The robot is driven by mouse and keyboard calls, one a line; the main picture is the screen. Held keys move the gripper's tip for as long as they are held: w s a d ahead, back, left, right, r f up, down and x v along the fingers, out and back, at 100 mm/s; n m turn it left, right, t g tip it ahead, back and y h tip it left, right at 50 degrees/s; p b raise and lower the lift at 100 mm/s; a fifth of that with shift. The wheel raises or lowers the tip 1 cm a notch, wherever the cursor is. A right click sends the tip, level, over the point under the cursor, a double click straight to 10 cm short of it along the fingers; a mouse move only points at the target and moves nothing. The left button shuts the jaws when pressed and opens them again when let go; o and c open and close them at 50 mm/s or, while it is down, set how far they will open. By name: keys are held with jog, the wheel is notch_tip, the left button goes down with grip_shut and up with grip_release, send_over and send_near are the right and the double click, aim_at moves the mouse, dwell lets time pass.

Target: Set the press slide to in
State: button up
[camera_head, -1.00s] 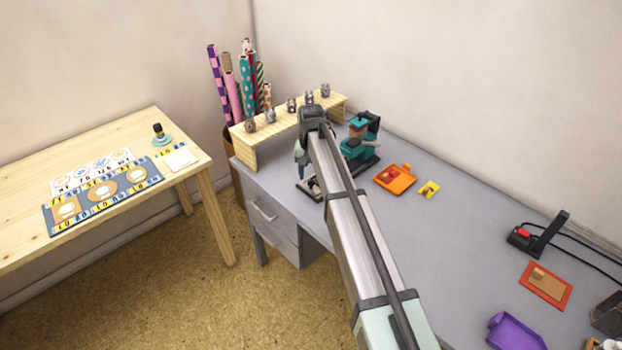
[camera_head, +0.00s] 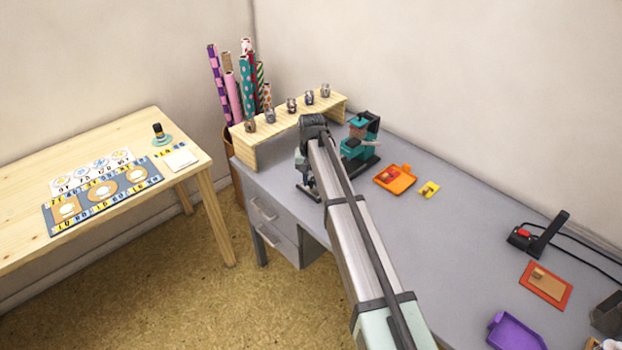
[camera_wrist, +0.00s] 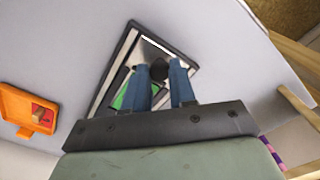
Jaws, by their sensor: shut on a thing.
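In the wrist view a dark-framed silver device (camera_wrist: 132,47) with a green patch (camera_wrist: 136,88) lies below my gripper. I take it for the press slide, but cannot read whether it is in or out. My gripper (camera_wrist: 160,72), with two blue fingers, is shut on a small dark knob (camera_wrist: 159,70) over it. In the head view my gripper (camera_head: 308,183) is low at the front of the grey desk, and the arm and hand hide most of the device. A teal press (camera_head: 355,147) stands on a dark base just to the right.
A wooden shelf (camera_head: 246,152) with several small metal pieces stands behind. The desk is clear between the yellow card and the purple tray (camera_head: 512,331).

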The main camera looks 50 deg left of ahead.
grip_shut()
jog(key=w, duration=0.4)
jog(key=shift+w, duration=0.25)
jog(key=o, duration=0.7)
grip_release()
jog(key=shift+c, duration=0.2)
notch_tip(320, 180, up, 14)
jog(key=shift+f, duration=0.15)
